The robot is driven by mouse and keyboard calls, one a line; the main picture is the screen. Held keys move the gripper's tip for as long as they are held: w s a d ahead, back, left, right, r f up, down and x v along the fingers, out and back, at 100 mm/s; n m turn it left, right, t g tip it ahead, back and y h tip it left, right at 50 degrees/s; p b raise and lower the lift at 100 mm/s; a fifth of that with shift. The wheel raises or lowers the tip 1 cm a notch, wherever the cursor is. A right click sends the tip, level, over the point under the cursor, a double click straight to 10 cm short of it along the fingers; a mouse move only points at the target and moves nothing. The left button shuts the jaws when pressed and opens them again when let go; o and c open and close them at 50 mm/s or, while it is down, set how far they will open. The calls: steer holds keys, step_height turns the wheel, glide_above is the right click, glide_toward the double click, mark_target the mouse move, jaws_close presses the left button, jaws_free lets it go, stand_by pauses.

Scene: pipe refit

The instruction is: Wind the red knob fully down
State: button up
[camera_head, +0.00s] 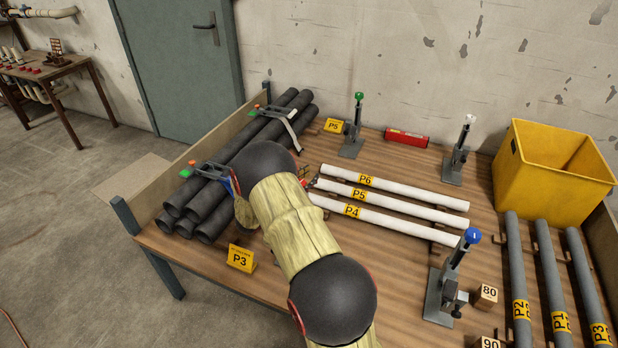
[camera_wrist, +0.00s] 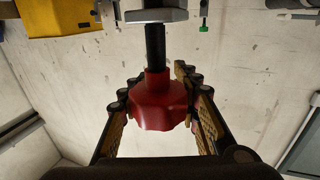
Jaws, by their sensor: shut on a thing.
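The red knob (camera_wrist: 160,103) is large and lobed in the wrist view, on a dark stem (camera_wrist: 155,47) that runs into a grey block (camera_wrist: 156,15) at the top edge. A length of stem shows between knob and block. My gripper (camera_wrist: 157,86) has one finger on each side of the knob and is shut on it. In the head view my arm reaches over the table towards the black pipes; it hides the knob, and I cannot make out the fingers there.
Black pipes (camera_head: 262,140) lie stacked left of my arm, with clamps across them. White pipes (camera_head: 395,192) lie to its right. Stands with a green knob (camera_head: 359,97), a white knob (camera_head: 470,118) and a blue knob (camera_head: 472,236) rise from the table. A yellow bin (camera_head: 553,180) stands far right.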

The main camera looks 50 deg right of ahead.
steer(key=shift+f, duration=0.1)
steer(key=shift+c, duration=1.2)
steer(key=shift+n+t, duration=0.3)
steer(key=shift+t, duration=0.2)
steer(key=w+a+n+t+y+p, duration=0.1)
steer(key=a+n+t+y+p, duration=0.2)
steer(key=n+y, duration=1.2)
steer(key=w+a+n+t+y+p, duration=0.1)
steer(key=a+n+t+y+p, duration=0.3)
steer(key=n+y, duration=1.2)
steer(key=a+y, duration=0.1)
steer(key=y, duration=0.2)
steer(key=shift+a+r+y, duration=0.3)
steer(key=shift+a+r, duration=0.05)
steer(key=shift+a, duration=0.05)
steer(key=shift+n+g+p, duration=0.3)
steer(key=shift+n+p, duration=0.05)
steer(key=shift+n, duration=0.15)
jaws_close()
